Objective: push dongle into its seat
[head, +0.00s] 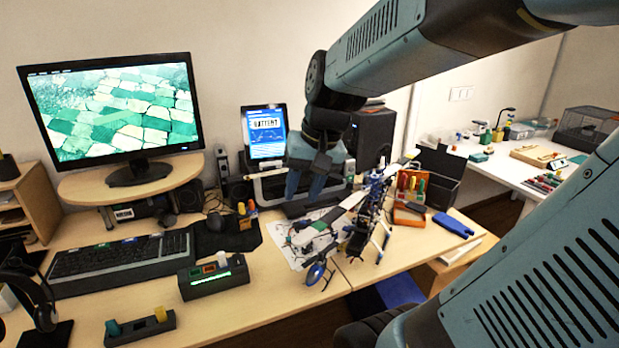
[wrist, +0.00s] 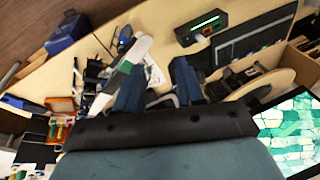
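My gripper (head: 305,186) hangs over the back of the desk, in front of the tablet, its fingers pointing down. In the wrist view the two blue fingers (wrist: 159,88) stand apart with nothing seen held between them. A dark box with a green light strip (head: 214,283) and coloured sockets on top sits at the desk's front middle, well away from my gripper; it also shows in the wrist view (wrist: 205,24). A dark holder (head: 140,332) with a teal and a yellow plug stands near the front edge. I cannot tell which piece is the dongle.
A model helicopter (head: 345,222) stands on the desk right of and below my gripper. A keyboard (head: 120,263), a monitor (head: 115,105), a lit tablet (head: 264,133) and an orange tool box (head: 411,188) are around. Bare desk lies near the front.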

